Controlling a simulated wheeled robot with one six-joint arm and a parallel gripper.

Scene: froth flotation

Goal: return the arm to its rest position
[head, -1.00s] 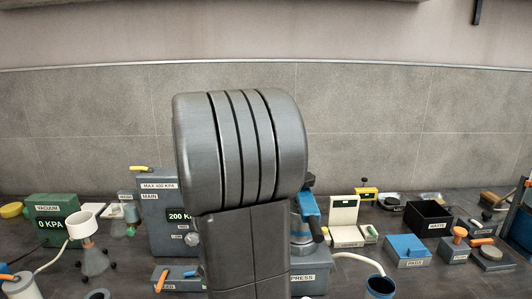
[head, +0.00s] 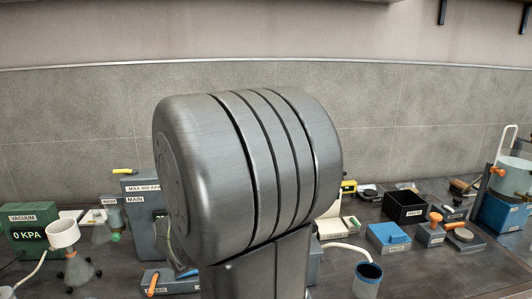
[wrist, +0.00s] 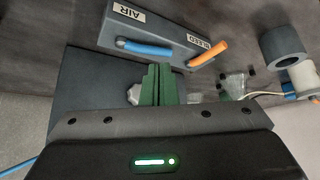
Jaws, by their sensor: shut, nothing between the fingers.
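My arm's large grey joint (head: 245,175) fills the middle of the head view and hides the bench centre behind it. My gripper (wrist: 157,84) shows in the wrist view as two green fingers pressed together with nothing between them. The fingers point toward a dark box marked AIR and BLEED (wrist: 165,33), which has a blue handle and an orange handle. The gripper is hidden in the head view.
A green VACUUM box (head: 30,236) and a white funnel on a flask (head: 63,234) stand at the left. The wall behind is clear.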

